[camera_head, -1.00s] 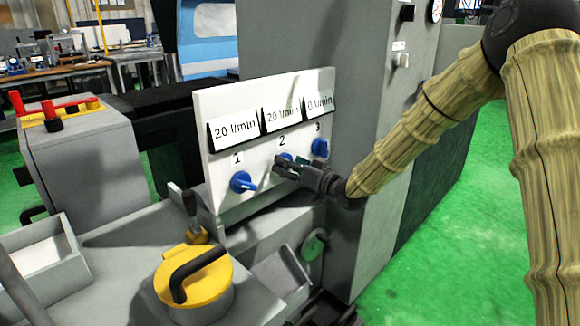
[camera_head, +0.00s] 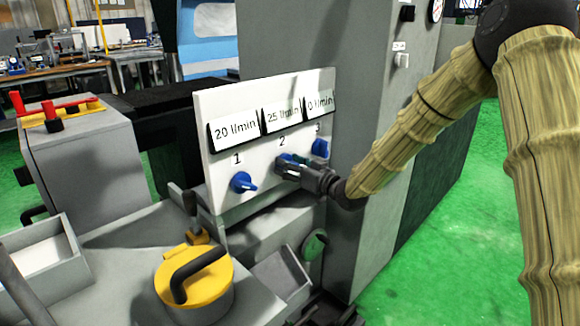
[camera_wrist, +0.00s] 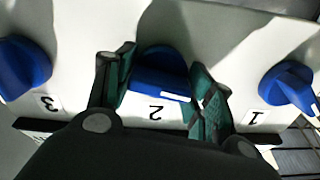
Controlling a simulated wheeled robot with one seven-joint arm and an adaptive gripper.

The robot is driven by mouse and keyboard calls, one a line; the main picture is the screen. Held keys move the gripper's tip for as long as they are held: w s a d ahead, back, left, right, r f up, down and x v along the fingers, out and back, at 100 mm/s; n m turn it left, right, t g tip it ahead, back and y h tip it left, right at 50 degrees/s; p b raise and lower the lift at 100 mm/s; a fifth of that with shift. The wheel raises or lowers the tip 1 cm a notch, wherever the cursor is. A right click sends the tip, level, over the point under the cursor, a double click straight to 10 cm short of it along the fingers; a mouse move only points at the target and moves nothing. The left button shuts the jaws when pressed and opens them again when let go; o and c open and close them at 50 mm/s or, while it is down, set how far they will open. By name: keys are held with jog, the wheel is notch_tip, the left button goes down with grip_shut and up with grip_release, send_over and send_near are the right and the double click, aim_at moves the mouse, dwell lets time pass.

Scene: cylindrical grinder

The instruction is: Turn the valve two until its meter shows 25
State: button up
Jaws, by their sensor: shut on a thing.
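The white valve panel (camera_head: 215,170) carries three blue valves under three meters. Valve two (camera_wrist: 160,75) is a blue knob with a white mark, in the middle of the wrist view above an upside-down label 2. My gripper (camera_head: 288,168) is at valve two, its green-lined fingers (camera_wrist: 155,90) on either side of the knob and shut on it. In the head view the gripper hides most of valve two. The meter of valve two (camera_head: 283,114) reads 25 l/min. The meter of valve one (camera_head: 235,131) reads 20 l/min, and the meter of valve three (camera_head: 320,103) reads 0 l/min.
Valve one (camera_head: 242,182) is left of my gripper and valve three (camera_head: 320,147) close to its right. A yellow-lidded pot (camera_head: 205,285) with a dark handle and a lever (camera_head: 191,208) stand in front of the panel. Green floor is free on the right.

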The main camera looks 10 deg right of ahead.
jog(key=o, duration=1)
jog(key=shift+s+d, duration=0.1)
jog(key=shift+s, duration=0.05)
jog(key=v, duration=1.1)
jog(key=shift+s, duration=0.3)
jog(key=shift+d, duration=0.15)
